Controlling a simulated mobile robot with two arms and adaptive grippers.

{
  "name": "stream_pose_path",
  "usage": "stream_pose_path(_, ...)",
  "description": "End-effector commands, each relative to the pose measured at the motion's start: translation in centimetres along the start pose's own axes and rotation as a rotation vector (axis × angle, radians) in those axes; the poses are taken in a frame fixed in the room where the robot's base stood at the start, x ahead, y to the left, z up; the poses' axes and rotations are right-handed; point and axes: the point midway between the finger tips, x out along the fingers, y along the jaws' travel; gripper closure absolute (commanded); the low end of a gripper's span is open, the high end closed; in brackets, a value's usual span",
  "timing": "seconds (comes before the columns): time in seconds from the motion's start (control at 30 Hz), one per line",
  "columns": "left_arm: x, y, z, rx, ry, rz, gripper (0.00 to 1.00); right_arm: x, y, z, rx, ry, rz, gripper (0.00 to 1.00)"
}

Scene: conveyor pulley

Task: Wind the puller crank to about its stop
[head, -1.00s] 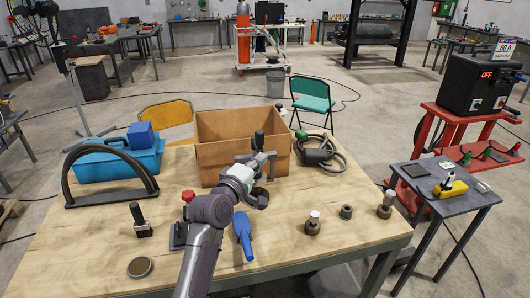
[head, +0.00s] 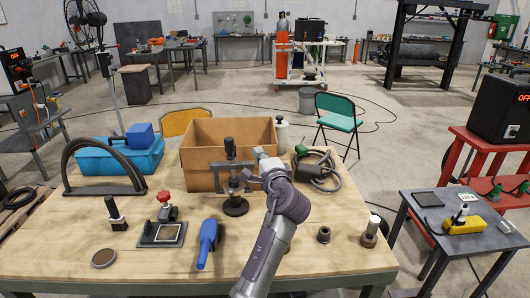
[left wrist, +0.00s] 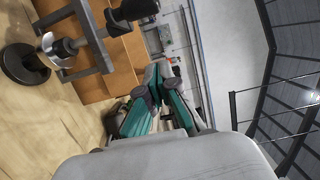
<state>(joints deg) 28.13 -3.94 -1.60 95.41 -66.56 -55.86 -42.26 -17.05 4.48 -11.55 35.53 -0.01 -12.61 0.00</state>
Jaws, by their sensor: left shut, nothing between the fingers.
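The puller (head: 234,185) stands upright on the wooden table in front of the cardboard box. It has a dark round base, a grey frame and a black crank handle (head: 229,147) standing up at its top. My left gripper (head: 260,153) is just right of the puller in the head view, with no clear contact. In the left wrist view the teal fingers (left wrist: 164,72) are shut and empty. There the puller's frame (left wrist: 82,38) lies to the upper left, with the black handle (left wrist: 134,9) at the top edge. My right gripper is not in view.
The cardboard box (head: 205,178) stands close behind the puller. A coiled hose (head: 322,178) and metal fittings (head: 323,235) are to the right.

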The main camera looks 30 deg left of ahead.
Motion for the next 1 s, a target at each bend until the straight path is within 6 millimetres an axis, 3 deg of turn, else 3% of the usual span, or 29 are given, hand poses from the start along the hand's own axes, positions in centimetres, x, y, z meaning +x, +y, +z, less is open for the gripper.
stream_pose_path(0.17,3.5,-0.5,0.0,0.000,0.000,0.000,1.00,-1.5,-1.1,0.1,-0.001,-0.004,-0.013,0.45)
stream_pose_path(0.47,8.8,-0.3,0.0,-0.001,0.002,0.001,1.00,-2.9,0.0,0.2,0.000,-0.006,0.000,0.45)
stream_pose_path(0.7,7.7,-0.3,2.8,-0.004,0.003,0.002,1.00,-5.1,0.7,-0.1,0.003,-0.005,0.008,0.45)
stream_pose_path(1.0,7.3,0.0,3.7,-0.005,0.004,0.001,1.00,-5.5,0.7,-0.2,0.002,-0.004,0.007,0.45)
